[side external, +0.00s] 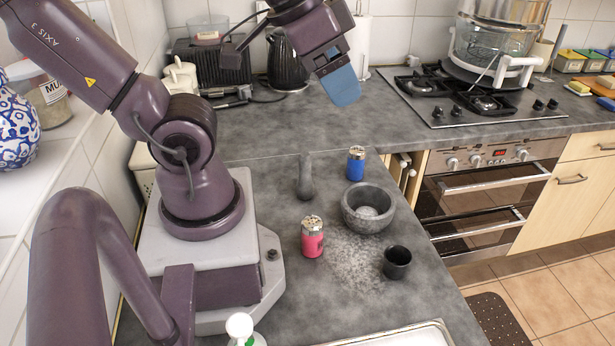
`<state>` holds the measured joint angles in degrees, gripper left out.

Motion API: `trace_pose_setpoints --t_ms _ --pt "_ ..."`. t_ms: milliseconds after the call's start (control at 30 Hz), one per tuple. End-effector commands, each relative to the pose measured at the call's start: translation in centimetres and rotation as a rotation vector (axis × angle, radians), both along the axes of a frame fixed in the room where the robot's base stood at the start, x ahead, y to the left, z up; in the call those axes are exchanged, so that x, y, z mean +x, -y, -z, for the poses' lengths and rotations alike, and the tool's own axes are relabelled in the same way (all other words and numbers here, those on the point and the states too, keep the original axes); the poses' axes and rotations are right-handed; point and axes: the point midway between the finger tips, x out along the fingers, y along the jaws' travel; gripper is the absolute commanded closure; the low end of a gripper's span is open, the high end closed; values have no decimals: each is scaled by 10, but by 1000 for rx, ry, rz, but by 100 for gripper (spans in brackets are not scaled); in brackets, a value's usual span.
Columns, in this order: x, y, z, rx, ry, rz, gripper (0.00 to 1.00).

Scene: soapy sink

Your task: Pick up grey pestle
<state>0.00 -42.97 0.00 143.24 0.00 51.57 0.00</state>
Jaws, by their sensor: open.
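My gripper (342,90), with blue fingers, is high above the worktop, behind and to the right of the pestle. It is open and apart from everything; the gap between the fingers is hard to see.
A pink shaker (312,238) stands in front of the pestle and a blue shaker (356,164) to its right. A small black cup (397,262) is near the right edge, beside scattered pale grains. A black kettle (287,64) stands at the back. The worktop left of the pestle is clear.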

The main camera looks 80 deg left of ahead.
Motion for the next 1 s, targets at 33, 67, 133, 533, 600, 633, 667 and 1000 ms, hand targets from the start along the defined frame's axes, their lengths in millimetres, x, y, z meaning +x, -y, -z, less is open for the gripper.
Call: trace_pose_setpoints --t_ms 33,67,133,533,600,633,667,1000 --pt "0 0 0 0 0 0 29" --pt "0 0 0 0 0 0 29" --pt "0 0 0 0 0 0 29" --pt "0 0 0 0 0 0 42" --pt "0 0 0 0 0 -1 42" --pt "0 -1 0 0 0 -7 42" --pt "0 -3 0 0 -2 -16 42" --pt "8 -86 58 25 -297 -232 42"
